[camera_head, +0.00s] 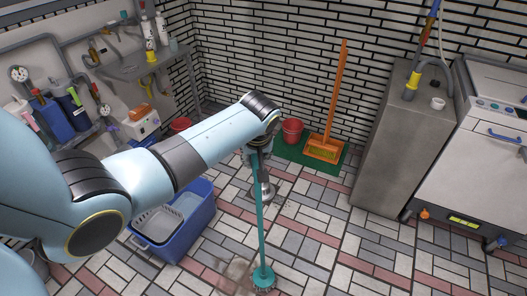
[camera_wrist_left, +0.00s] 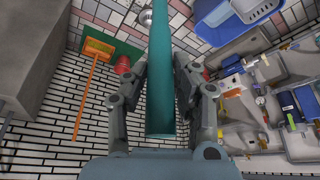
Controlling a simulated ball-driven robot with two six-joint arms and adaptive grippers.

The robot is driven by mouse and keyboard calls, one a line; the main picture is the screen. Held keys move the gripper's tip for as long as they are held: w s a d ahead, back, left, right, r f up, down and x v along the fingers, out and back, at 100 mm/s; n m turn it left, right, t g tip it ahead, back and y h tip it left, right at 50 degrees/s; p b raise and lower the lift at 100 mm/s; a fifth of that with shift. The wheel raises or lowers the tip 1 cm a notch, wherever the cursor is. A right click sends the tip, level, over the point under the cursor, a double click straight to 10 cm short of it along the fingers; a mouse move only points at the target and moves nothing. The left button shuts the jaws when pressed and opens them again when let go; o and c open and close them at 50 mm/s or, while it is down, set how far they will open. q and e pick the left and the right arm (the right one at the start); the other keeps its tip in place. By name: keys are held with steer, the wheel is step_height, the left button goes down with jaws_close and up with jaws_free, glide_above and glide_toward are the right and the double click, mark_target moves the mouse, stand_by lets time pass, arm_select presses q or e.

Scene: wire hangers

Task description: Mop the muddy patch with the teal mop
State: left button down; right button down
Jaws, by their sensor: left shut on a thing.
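The teal mop (camera_head: 262,220) stands nearly upright in the head view, its round head (camera_head: 263,277) low at the bottom of the picture, at or close to the floor. My left gripper (camera_head: 258,147) is shut on the upper part of its handle. In the left wrist view the teal handle (camera_wrist_left: 161,70) runs between the two fingers of the gripper (camera_wrist_left: 163,95). The muddy patch (camera_head: 236,274) is a brownish stain on the tiles, just left of the mop head. Whether the head touches the mud is hard to tell. My right gripper is not in view.
A blue tub (camera_head: 180,243) with a grey basket stands left of the mop. Behind are a green mat (camera_head: 289,154), a red bucket (camera_head: 292,131) and an orange broom (camera_head: 337,95). A grey cabinet (camera_head: 385,150) and a white machine (camera_head: 470,150) stand right. Tiled floor right of the mop is clear.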

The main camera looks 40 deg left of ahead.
arm_select(q)
steer(key=s+a+p, duration=0.1)
steer(key=s+a, duration=0.1)
steer(key=a, duration=0.9)
steer(key=s+a+p, duration=0.1)
steer(key=s+a, duration=0.2)
steer(key=a, duration=0.7)
steer(key=shift+a+r+p, duration=0.2)
steer(key=shift+a+p, duration=0.1)
steer(key=shift+a, duration=0.1)
stand_by(1.3)
steer(key=shift+s+a+b, duration=1.3)
steer(key=shift+a+b, duration=0.6)
steer(key=shift+a, duration=3.3)
steer(key=w+d+p, duration=0.1)
steer(key=d+p, duration=0.4)
steer(key=d, duration=0.2)
steer(key=shift+w+d, duration=0.2)
steer(key=shift+w, duration=0.05)
